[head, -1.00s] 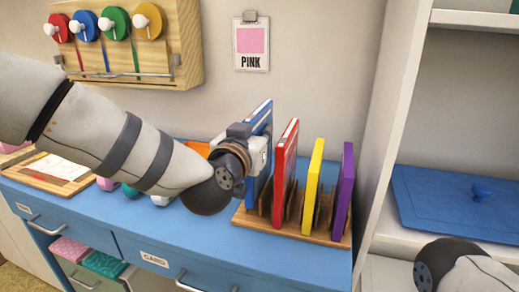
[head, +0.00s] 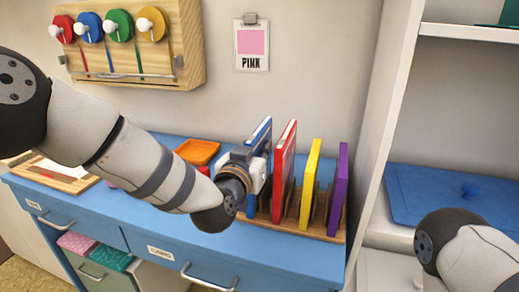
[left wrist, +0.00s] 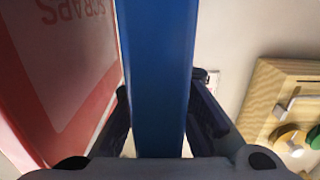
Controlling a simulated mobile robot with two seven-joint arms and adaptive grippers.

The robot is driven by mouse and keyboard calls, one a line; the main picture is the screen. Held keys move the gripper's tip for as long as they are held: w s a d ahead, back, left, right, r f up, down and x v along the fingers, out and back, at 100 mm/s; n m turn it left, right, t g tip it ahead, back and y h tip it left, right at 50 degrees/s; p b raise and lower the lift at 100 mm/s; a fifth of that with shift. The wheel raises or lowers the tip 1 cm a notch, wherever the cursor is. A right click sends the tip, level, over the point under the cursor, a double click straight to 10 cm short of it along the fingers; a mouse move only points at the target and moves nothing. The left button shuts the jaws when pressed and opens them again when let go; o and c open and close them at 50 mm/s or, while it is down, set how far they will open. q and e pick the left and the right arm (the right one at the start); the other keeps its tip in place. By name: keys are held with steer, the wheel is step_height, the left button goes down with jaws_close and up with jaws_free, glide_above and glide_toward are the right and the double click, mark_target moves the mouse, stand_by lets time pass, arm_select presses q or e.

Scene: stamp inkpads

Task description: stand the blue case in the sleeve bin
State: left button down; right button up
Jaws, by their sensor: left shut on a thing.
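My left gripper (head: 258,170) is shut on the blue case (head: 262,133) and holds it upright at the left end of the wooden slotted sleeve bin (head: 325,236). The blue case also fills the middle of the left wrist view (left wrist: 158,80), between the two fingers (left wrist: 158,118). The gripper hides the lower part of the case, so I cannot tell whether its bottom touches the bin. My right gripper is out of view.
Red (head: 285,165), yellow (head: 310,180) and purple (head: 339,185) cases stand in the bin, the red one close beside the blue. An orange tray (head: 197,151) lies behind my left arm. A white shelf upright (head: 385,130) rises at right.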

arm_select(q)
steer(key=shift+r, duration=0.15)
steer(key=c, duration=1.6)
jaws_free()
steer(key=shift+f, duration=0.2)
steer(key=shift+o, duration=0.2)
